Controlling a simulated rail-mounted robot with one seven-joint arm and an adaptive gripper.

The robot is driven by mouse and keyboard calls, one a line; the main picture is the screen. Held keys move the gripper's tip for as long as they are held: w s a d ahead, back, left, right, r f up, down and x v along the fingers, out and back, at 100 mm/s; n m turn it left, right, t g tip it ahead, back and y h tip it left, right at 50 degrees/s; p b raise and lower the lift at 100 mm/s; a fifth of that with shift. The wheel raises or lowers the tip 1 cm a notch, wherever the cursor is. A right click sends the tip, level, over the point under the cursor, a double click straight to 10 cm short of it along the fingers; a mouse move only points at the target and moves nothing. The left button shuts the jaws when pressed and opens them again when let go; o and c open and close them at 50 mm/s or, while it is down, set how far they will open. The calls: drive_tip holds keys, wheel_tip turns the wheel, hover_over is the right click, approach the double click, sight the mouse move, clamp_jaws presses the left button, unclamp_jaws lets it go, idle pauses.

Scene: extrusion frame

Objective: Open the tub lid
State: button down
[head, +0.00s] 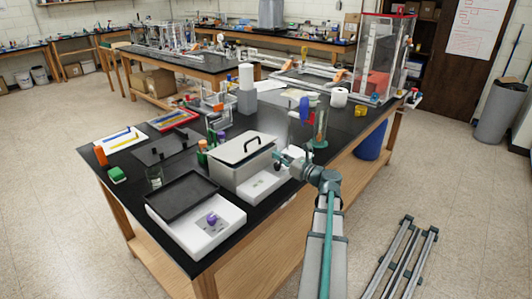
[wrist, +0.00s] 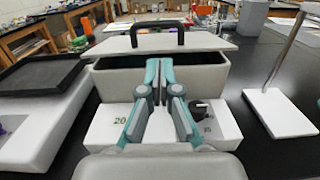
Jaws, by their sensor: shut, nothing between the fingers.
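The pale grey tub (head: 232,180) stands on the black bench. Its lid (head: 236,150) has a black arched handle (head: 245,143). In the wrist view the tub (wrist: 115,84) sits ahead of my gripper, with the lid (wrist: 160,45) and handle (wrist: 155,27) above it. A dark gap shows between the lid's near edge and the tub's rim, so the lid does not sit flush. My gripper (wrist: 160,64) is shut and empty, its fingertips in front of this gap and below the handle. I cannot tell whether they touch the tub. In the head view my gripper (head: 279,157) is at the tub's right side.
A low white block (wrist: 103,118) lies under my gripper, before the tub. A white tray (head: 196,232) and a black tray-like piece (head: 181,196) are to the left. A stand with a white base (wrist: 283,112) is at the right. Bare bench lies between stand and block.

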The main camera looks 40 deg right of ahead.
sight(253, 139)
drive_tip(key=w+a+p, duration=0.1)
drive_tip(key=w+p, duration=0.2)
drive_tip(key=w, duration=0.6)
drive_tip(key=shift+w+a+r, duration=0.2)
drive_tip(key=shift+w+r, duration=0.05)
drive_tip(key=shift+w, duration=0.1)
drive_tip(key=shift+r, duration=0.1)
drive_tip(key=shift+w+r, duration=0.15)
drive_tip(key=shift+r, duration=0.3)
drive_tip(key=shift+w+r+p, duration=0.1)
drive_tip(key=shift+r+p, duration=0.2)
drive_tip(key=shift+r, duration=0.05)
drive_tip(key=shift+w+a+r, duration=0.1)
drive_tip(key=shift+w+r, duration=0.2)
drive_tip(key=shift+r, duration=0.4)
drive_tip(key=w+a+r+p, duration=0.1)
drive_tip(key=w+r+p, duration=0.1)
drive_tip(key=w+r, duration=0.6)
drive_tip(key=shift+w+a+r, duration=0.15)
drive_tip(key=shift+w+r, duration=0.1)
drive_tip(key=shift+w, duration=0.2)
